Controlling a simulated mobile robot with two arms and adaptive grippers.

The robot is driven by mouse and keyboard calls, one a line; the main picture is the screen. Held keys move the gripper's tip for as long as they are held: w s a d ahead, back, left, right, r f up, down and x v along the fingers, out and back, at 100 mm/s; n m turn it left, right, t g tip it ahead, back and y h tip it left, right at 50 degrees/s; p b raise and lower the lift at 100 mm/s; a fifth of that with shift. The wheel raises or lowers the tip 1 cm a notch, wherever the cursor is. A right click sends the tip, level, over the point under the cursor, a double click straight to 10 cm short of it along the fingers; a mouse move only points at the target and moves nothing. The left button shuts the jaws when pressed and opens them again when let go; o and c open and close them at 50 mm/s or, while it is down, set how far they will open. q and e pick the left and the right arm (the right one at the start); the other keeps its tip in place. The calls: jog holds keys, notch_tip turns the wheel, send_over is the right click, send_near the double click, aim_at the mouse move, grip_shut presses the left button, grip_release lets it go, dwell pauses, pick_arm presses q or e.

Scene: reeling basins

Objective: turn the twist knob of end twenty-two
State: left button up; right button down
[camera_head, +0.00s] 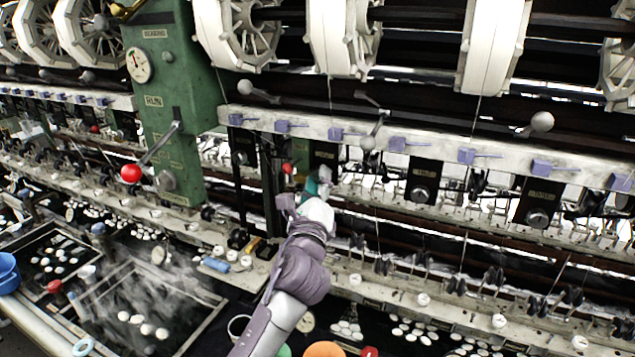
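Black plates with round twist knobs hang below the pale rail. One knob (422,194) is right of centre, another knob (537,218) is further right, and a third knob (240,157) is at left. Their labels are too small to read, so I cannot tell which is end twenty-two. My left gripper (319,183) is at the lower part of another black plate (323,153), near the centre. Any knob on that plate is hidden behind the gripper. The fingers are small and partly hidden by the wrist, so I cannot tell whether they touch or grip anything. My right gripper does not show.
A green gear housing (172,80) with a red-knobbed lever (131,173) stands left of the arm. Purple-tabbed rail (400,145) and white reels (343,35) are above. Steaming basins with white cocoons (148,329) lie below. Thin threads run vertically at right.

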pick_arm(q)
grip_shut()
jog(key=shift+m+h, duration=0.4)
jog(key=shift+m, duration=0.5)
jog(key=o, duration=0.9)
grip_release()
jog(key=shift+s+a+f, duration=0.1)
jog(key=v, duration=1.1)
jog(key=shift+s+f, duration=0.25)
jog(key=shift+s, duration=0.05)
